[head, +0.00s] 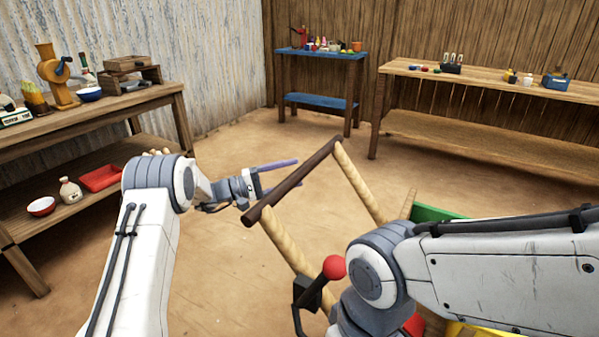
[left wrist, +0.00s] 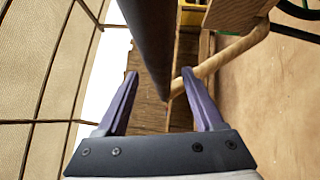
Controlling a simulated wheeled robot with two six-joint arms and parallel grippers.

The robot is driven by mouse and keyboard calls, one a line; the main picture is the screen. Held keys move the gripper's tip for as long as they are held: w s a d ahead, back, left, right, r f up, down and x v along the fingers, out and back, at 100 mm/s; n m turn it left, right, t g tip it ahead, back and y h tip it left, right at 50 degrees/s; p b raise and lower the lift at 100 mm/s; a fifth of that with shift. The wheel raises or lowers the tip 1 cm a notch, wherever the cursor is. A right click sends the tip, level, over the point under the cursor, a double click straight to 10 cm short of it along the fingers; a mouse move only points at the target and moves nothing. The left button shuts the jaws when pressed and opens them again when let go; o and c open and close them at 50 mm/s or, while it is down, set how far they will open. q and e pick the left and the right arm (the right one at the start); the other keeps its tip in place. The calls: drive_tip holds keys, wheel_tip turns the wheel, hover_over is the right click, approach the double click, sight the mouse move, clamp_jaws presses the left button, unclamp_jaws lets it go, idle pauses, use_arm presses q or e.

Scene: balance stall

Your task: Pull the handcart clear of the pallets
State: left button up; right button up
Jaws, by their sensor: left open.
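The handcart shows by its dark brown crossbar (head: 305,172) and two pale wooden shafts (head: 290,245), which run down and right behind my right arm. My left gripper (head: 283,174) is open at the crossbar, with its purple fingers pointing right. In the left wrist view the dark bar (left wrist: 152,40) runs lengthwise between the spread fingers (left wrist: 160,73); I cannot tell whether they touch it. A pale shaft (left wrist: 235,50) shows beyond the right finger. My right gripper is out of view. The cart's body is mostly hidden, and I cannot make out the pallets.
A red-knobbed black lever (head: 334,267) stands by the near shaft. Green (head: 435,213) and yellow edges show behind my right arm. A wooden shelf table (head: 100,115) is at left, a blue table (head: 325,54) and long bench (head: 480,82) at the back. Floor between is clear.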

use_arm(q)
drive_tip(key=v, duration=0.7)
drive_tip(key=shift+a, duration=0.25)
drive_tip(key=shift+p, duration=0.3)
